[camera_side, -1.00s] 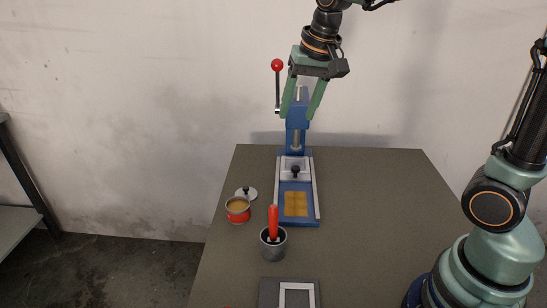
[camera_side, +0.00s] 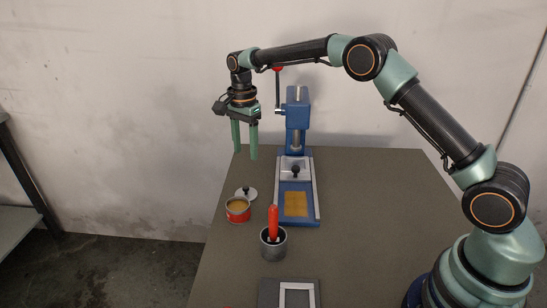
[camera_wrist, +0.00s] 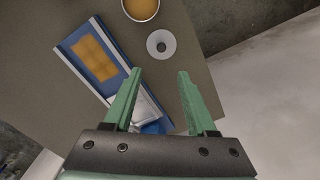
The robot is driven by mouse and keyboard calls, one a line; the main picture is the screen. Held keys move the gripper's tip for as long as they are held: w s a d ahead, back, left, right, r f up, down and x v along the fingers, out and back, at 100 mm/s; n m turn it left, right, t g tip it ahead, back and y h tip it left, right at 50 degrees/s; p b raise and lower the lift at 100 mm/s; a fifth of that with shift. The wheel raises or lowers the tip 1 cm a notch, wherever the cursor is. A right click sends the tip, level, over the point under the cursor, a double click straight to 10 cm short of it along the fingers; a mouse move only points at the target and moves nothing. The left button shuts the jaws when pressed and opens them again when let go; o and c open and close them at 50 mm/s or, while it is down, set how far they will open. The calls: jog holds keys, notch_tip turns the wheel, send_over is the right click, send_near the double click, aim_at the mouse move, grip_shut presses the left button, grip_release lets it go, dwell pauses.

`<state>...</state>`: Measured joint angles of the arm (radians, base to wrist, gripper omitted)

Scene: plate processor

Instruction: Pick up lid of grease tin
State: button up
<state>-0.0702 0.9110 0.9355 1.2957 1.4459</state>
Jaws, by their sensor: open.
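The lid of the grease tin (camera_side: 247,194) is a light grey disc with a dark knob, lying on the table just behind the tin. In the wrist view the lid (camera_wrist: 161,43) lies flat beyond my fingertips, roughly between their lines. The grease tin (camera_side: 238,209) is red with yellow-brown grease inside and stands open; its rim shows at the top of the wrist view (camera_wrist: 141,8). My gripper (camera_side: 245,155) is open and empty, fingers pointing down, well above the table and the lid. It also shows in the wrist view (camera_wrist: 160,73).
A blue press (camera_side: 297,120) with a red-knobbed lever and a base bearing a yellow-brown plate (camera_side: 296,204) stands right of the lid. A grey cup (camera_side: 273,246) with a red-handled tool stands in front. A dark pad with a white frame (camera_side: 297,295) lies nearest. The right of the table is clear.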

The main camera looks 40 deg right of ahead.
send_over(246, 187)
jog(key=f, duration=0.6)
jog(key=shift+d+f, duration=0.25)
jog(key=shift+f, duration=0.05)
jog(key=shift+a+f, duration=0.2)
jog(key=shift+f, duration=2.4)
grip_shut()
